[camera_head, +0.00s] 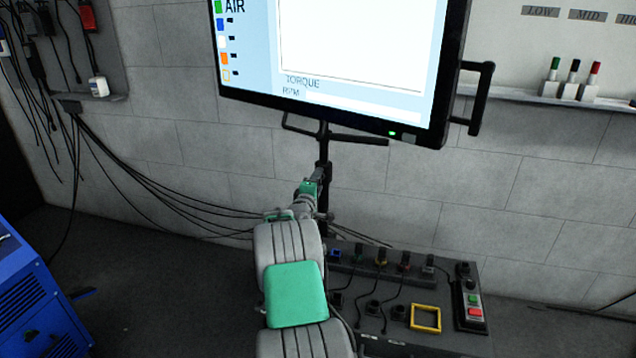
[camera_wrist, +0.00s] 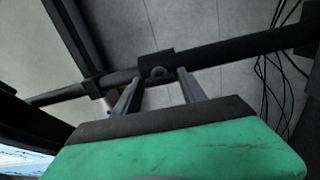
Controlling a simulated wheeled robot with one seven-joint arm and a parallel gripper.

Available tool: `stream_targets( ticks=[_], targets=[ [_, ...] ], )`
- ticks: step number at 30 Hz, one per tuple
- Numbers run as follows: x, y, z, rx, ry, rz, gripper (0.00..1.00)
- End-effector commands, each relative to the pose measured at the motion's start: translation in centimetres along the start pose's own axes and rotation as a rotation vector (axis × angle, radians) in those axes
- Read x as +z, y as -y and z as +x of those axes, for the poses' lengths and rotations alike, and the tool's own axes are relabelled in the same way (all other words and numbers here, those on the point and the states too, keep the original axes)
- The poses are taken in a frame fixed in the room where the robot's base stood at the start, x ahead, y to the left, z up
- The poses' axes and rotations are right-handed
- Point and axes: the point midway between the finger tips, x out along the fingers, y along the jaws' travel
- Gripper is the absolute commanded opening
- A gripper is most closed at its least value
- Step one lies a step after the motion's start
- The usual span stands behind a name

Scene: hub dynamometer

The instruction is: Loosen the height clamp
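The monitor (camera_head: 340,60) stands on a dark vertical pole (camera_head: 324,150). In the wrist view the pole (camera_wrist: 235,53) runs across the picture, with a dark block-like collar (camera_wrist: 156,64) around it, which looks like the height clamp. A small rounded knob (camera_wrist: 158,72) sits on the collar's near side. My gripper (camera_wrist: 158,82) is open, its two grey fingers apart on either side of the knob, with gaps visible. In the head view my gripper (camera_head: 319,175) is at the pole below the screen; my arm partly hides the clamp there.
A dark console (camera_head: 450,340) with plugs, a yellow frame (camera_head: 425,318) and a button box (camera_head: 470,305) lies below right. Cables (camera_head: 150,200) hang along the wall at left. A blue cabinet (camera_head: 40,300) stands at lower left. A shelf (camera_head: 520,98) holds three markers.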

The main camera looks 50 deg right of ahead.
Motion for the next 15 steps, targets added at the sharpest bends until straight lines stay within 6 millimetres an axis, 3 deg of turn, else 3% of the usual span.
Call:
stream_targets(
  ticks=[4, 11, 15],
  targets=[
    [0.0, 0.0, 0.0, 0.000, 0.000, 0.000, 0.62],
    [0.0, -0.1, -0.1, 0.000, 0.000, 0.001, 0.62],
    [-0.1, -0.2, -1.4, 0.000, 0.000, 0.001, 0.62]
  ],
)
